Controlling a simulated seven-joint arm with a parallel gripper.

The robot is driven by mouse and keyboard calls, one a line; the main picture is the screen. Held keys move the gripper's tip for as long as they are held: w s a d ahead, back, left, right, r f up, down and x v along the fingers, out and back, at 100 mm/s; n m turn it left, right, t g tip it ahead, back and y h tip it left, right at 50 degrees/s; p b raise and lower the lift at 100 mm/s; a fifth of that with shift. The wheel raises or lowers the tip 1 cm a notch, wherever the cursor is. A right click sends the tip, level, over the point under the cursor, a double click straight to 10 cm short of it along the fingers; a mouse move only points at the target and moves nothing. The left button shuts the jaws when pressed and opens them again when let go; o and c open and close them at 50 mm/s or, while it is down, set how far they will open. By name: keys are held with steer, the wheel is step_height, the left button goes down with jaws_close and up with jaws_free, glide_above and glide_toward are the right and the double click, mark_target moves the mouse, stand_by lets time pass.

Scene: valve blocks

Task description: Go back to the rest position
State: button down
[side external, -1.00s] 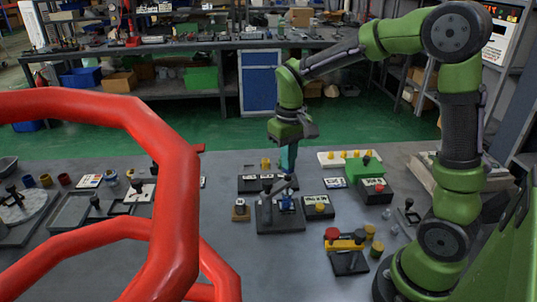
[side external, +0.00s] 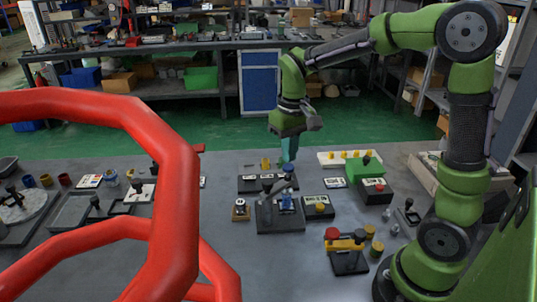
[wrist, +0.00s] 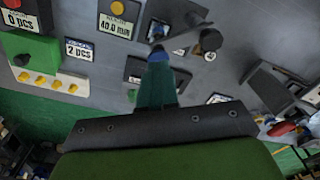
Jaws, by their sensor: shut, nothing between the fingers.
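My gripper (side external: 289,148) has teal fingers pointing down above the grey table, and it is shut with nothing between the fingers. In the wrist view the closed teal fingers (wrist: 157,75) show over the table. Below the gripper in the side view stands a dark valve block (side external: 279,213) with a grey lever and a blue part (side external: 286,203). The fingertips are above and behind this block, apart from it.
A green block (side external: 364,170), a white tray with yellow knobs (side external: 340,156) and a block with red and yellow knobs (side external: 347,260) stand nearby. A large red tubular frame (side external: 175,190) fills the left foreground. The air around the gripper is free.

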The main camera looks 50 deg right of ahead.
steer(key=s+a+r+t+y, duration=0.1)
steer(key=s+a+r+t, duration=0.2)
steer(key=s, duration=0.3)
steer(key=s+a+r+m+t+y, duration=0.1)
steer(key=s+a+r+t, duration=0.2)
steer(key=s, duration=0.3)
steer(key=shift+s+a+r+t, duration=0.25)
steer(key=shift+a+r+t, duration=0.1)
steer(key=shift+a+t, duration=0.15)
